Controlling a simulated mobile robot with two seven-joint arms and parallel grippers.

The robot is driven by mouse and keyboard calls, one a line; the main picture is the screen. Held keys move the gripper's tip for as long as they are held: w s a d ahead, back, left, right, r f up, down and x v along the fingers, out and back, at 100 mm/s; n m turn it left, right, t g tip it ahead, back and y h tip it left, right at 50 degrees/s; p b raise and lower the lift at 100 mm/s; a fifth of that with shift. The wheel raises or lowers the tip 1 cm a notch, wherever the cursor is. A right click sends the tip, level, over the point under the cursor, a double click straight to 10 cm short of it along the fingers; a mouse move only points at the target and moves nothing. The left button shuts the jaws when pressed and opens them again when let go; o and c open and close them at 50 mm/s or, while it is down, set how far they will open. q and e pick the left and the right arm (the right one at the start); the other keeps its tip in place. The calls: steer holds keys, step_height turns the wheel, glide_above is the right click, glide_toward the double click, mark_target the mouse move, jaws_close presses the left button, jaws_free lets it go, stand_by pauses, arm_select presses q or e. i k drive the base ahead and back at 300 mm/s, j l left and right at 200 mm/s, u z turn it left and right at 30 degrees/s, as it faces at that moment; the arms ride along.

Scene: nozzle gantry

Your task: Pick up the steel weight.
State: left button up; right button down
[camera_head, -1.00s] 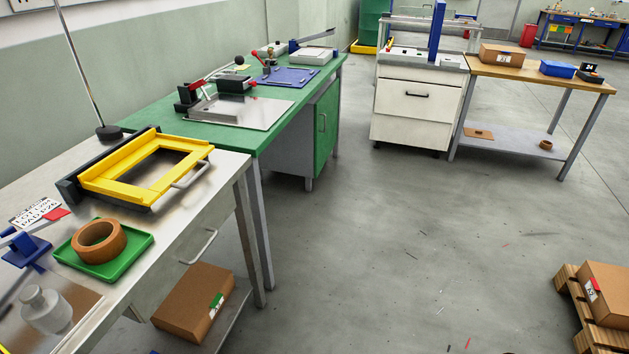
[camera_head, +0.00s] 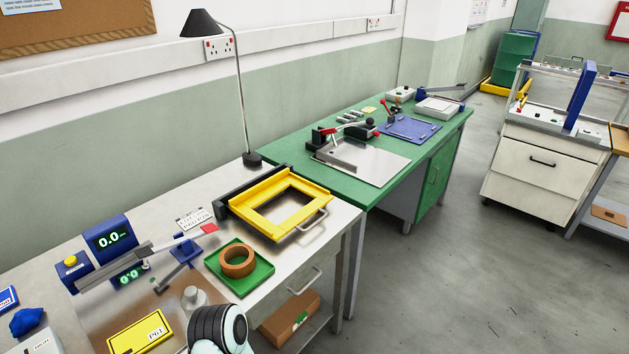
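The steel weight (camera_head: 192,300), a pale grey cylinder with a narrower knob on top, stands upright on the steel bench (camera_head: 334,227) at the lower left. It is on or beside a brownish plate, just left of a part of my own arm. That arm part, a black ribbed ring and a pale link, comes up from the bottom edge and may cover the weight's lower right side. Neither gripper's fingers show, so nothing is seen holding the weight.
Around the weight are a green tray (camera_head: 263,278) with a brown ring (camera_head: 238,261), a blue stand with a long grey bar, a blue readout box (camera_head: 109,239) and a yellow plate (camera_head: 140,334). A yellow frame (camera_head: 256,213) lies behind. Open floor is at right.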

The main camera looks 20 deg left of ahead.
mark_target(194, 297)
steer(key=u, duration=1.9)
